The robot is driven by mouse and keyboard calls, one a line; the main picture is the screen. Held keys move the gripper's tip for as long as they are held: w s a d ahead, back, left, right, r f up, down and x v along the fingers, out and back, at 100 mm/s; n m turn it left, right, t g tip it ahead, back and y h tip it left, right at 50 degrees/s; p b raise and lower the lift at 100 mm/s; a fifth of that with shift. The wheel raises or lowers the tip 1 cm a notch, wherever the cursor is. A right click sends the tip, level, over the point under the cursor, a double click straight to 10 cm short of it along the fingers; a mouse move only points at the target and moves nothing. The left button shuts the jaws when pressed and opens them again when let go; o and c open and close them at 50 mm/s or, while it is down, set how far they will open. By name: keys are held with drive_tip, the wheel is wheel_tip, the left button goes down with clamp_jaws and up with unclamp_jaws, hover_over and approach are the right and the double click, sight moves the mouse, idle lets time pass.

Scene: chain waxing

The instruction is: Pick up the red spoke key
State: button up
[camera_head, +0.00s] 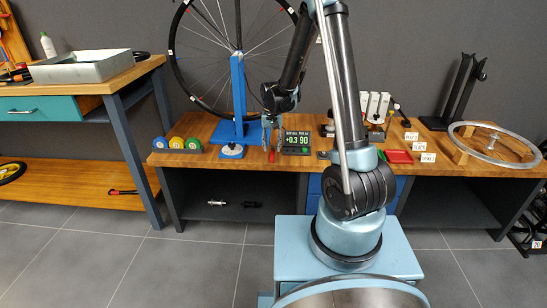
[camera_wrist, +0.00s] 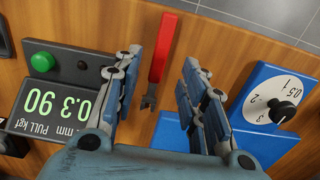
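The red spoke key (camera_wrist: 161,48) lies on the wooden bench in the wrist view, with its red handle toward the top and its dark head (camera_wrist: 149,97) nearer my palm. In the head view a small bit of its red (camera_head: 271,157) shows below my fingers. My gripper (camera_wrist: 165,60) is open, with one finger on each side of the key and a gap to both. It points down at the bench in the head view (camera_head: 270,137). Nothing is held. I cannot tell how high the fingertips are above the bench.
A digital pull gauge (camera_head: 297,142) with a green button stands right of my gripper in the head view. A blue stand (camera_head: 238,100) with a wheel (camera_head: 185,70) and a dial (camera_wrist: 284,112) is on the other side. A red tray (camera_head: 397,156) lies further right.

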sight(273, 153)
drive_tip(key=shift+s+d+f, duration=0.1)
drive_tip(key=shift+f, duration=1.75)
clamp_jaws()
